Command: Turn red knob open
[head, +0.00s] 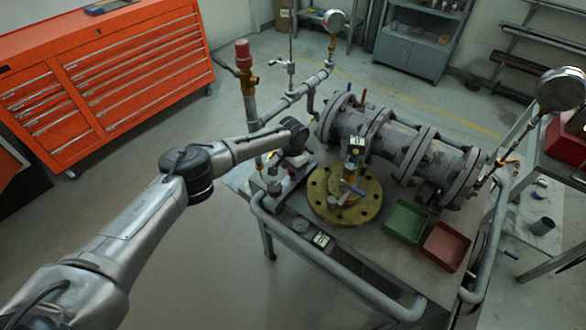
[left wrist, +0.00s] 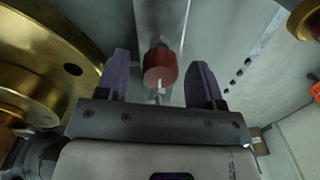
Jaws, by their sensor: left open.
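A red knob (left wrist: 160,66) shows in the left wrist view, on a thin pale stem. It appears between the two purple fingers of my left gripper (left wrist: 159,72), which are open and apart, with a gap on both sides. How far the knob lies from the fingertips is hard to tell. In the head view my left arm reaches from the lower left to the table, and its fingers are hard to make out beside the brass flange (head: 345,212). A red-topped valve (head: 242,54) stands on an upright pipe behind the arm; I cannot tell whether it is the same knob. My right gripper does not show.
A large grey flanged valve body (head: 395,143) lies along the back of the metal table. A green tray (head: 406,221) and a red tray (head: 446,246) sit at its right front. A pipe rail (head: 335,272) runs along the front edge. An orange tool cabinet (head: 110,75) stands behind left.

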